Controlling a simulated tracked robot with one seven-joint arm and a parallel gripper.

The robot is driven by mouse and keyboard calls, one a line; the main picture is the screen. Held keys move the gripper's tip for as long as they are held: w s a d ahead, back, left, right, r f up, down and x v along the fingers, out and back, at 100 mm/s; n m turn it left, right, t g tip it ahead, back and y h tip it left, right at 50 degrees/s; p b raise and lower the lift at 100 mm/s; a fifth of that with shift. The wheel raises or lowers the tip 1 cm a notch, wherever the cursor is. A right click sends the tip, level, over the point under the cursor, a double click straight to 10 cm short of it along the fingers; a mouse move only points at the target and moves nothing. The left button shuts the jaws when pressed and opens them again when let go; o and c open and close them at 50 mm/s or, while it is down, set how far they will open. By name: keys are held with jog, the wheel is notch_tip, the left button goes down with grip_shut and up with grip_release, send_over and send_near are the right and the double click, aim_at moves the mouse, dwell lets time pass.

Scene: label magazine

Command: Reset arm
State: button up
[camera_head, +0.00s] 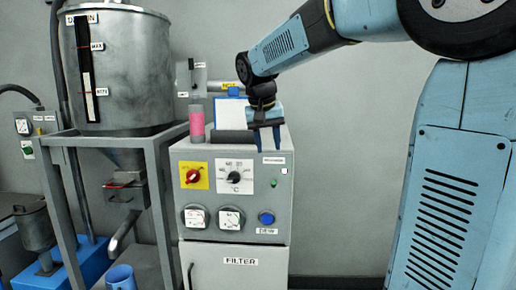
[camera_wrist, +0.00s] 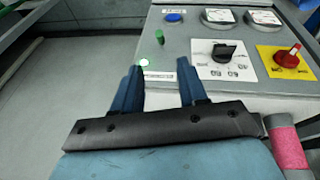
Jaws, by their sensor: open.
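My gripper (camera_head: 268,150) hangs pointing down over the top right of a grey control cabinet (camera_head: 258,213). Its two blue fingers are apart with nothing between them; they also show in the wrist view (camera_wrist: 161,75). In the wrist view a green switch (camera_wrist: 159,37) and a round lit lamp (camera_wrist: 143,62) on the cabinet front lie just beyond the fingertips. The cabinet front carries a red knob (camera_head: 193,176) on a yellow plate, a black dial (camera_head: 234,177) on a white plate, two gauges (camera_head: 229,219) and a blue button (camera_head: 266,218).
A pink-banded cylinder (camera_head: 197,125) and a clipboard (camera_head: 231,113) stand on the cabinet top, close to my gripper. A large steel hopper (camera_head: 120,70) on a grey frame stands at the left. A blue cup (camera_head: 121,277) is low at front left. Bare floor (camera_wrist: 75,85) lies beside the cabinet.

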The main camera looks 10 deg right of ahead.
jog(key=s+d+f+n+t+y, duration=0.1)
jog(key=s+f, duration=0.3)
jog(key=s, duration=0.8)
jog(key=s+d+f+n+t+y, duration=0.1)
jog(key=s+f, duration=0.4)
jog(key=s, duration=0.8)
jog(key=shift+d+f+t, duration=0.3)
jog(key=shift+d, duration=0.4)
jog(key=shift+c, duration=0.4)
